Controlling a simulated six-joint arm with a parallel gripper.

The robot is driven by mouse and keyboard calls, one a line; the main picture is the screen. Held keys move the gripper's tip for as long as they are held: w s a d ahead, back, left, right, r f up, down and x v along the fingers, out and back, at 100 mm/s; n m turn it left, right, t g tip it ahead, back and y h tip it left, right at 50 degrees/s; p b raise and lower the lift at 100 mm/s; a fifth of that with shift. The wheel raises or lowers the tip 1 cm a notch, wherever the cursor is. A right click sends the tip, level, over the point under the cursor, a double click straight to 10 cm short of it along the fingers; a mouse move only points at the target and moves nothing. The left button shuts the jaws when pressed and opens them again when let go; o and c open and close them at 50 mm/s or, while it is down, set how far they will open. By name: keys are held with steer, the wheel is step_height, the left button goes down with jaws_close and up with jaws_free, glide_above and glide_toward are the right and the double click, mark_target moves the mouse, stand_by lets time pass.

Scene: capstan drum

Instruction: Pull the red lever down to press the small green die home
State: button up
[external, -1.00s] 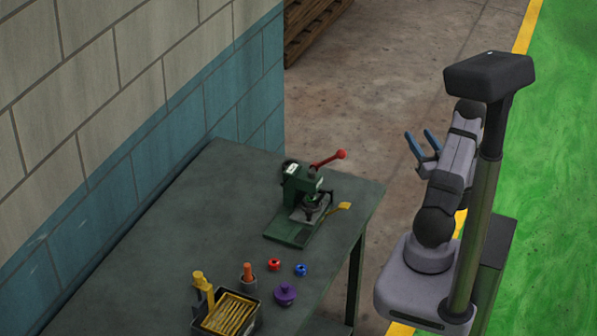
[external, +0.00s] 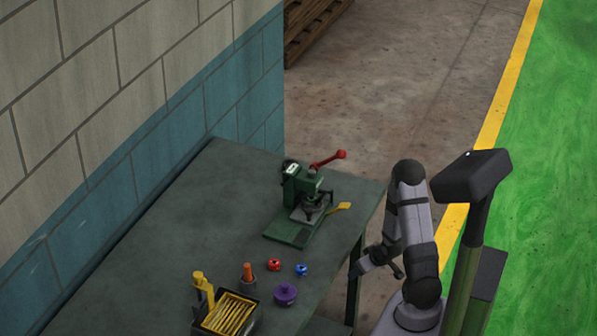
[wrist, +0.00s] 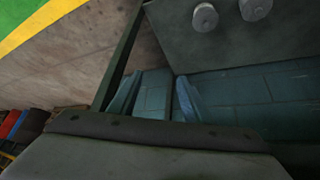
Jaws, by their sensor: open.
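A green bench press (external: 300,190) stands on the table, with its base plate toward the viewer. Its red lever (external: 328,159) sticks out up and to the right, ending in a ball knob. I cannot make out a small green die apart from the press's green body. My gripper (external: 374,265) is open and empty by the table's right edge, low and well apart from the press and lever. Its blue fingers show in the wrist view (wrist: 168,95) with nothing between them. The press and lever cannot be made out in the wrist view.
The table (external: 180,240) also holds a red piece (external: 274,265), a blue piece (external: 301,270), a purple knobbed piece (external: 286,294), an orange-topped peg (external: 247,272) and a tray (external: 230,314) of yellow sticks. A yellow handle (external: 341,207) lies beside the press. A brick wall (external: 130,150) borders the left.

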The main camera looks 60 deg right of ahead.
steer(key=a+f+n+g+y+b, duration=0.1)
steer(key=a+f+n+g+b, duration=0.2)
steer(key=a+b, duration=0.5)
steer(key=a+f+n+g+y+b, duration=0.1)
steer(key=a+f+n+b, duration=0.25)
steer(key=a+b, duration=0.5)
steer(key=s+a+r+g+y+p, duration=0.1)
steer(key=s+a+r+p, duration=0.3)
steer(key=a+r+p, duration=0.6)
step_height(320, 180, up, 19)
steer(key=a+p, duration=0.1)
steer(key=p, duration=1.5)
steer(key=shift+s+a+f+m+p, duration=0.2)
steer(key=shift+s+a+m+p, duration=0.1)
steer(key=shift+a+m+p, duration=0.1)
